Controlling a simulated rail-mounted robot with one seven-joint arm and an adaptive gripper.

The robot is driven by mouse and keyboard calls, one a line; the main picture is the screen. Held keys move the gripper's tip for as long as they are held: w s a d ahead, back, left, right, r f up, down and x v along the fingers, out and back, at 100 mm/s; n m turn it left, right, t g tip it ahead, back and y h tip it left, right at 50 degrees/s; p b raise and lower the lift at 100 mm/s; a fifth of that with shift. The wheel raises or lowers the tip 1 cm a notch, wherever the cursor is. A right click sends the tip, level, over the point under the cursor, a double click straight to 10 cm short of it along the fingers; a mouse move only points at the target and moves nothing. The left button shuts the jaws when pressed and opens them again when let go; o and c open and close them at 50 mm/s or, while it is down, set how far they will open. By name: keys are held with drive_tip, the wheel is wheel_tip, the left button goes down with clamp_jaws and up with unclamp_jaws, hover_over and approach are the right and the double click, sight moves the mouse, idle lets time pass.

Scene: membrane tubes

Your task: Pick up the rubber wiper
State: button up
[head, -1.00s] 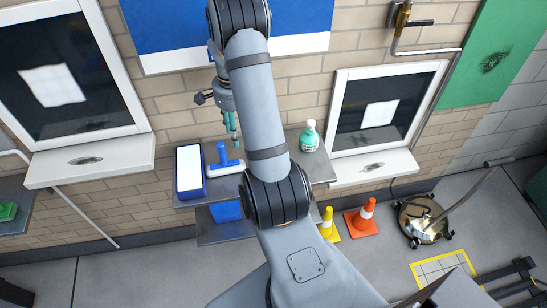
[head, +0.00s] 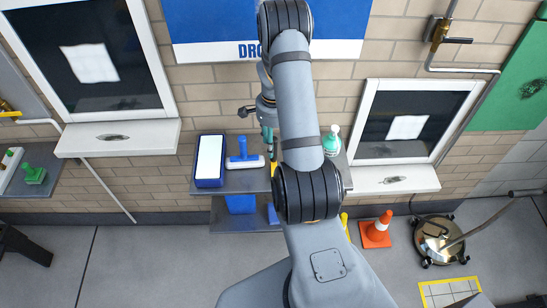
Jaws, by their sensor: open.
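My gripper (head: 268,139), with teal fingers, is just right of the wiper's handle in the picture. It appears above the shelf and apart from the wiper. Its fingers are open and hold nothing that I can see. My arm covers part of the gripper and the middle of the shelf.
A blue tray with a white inside (head: 209,161) stands just left of the wiper. A blue bin (head: 240,204) sits on the lower shelf. Window sills flank the shelf.

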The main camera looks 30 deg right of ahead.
drive_tip(key=shift+c, duration=0.2)
clamp_jaws()
idle(0.3)
idle(0.5)
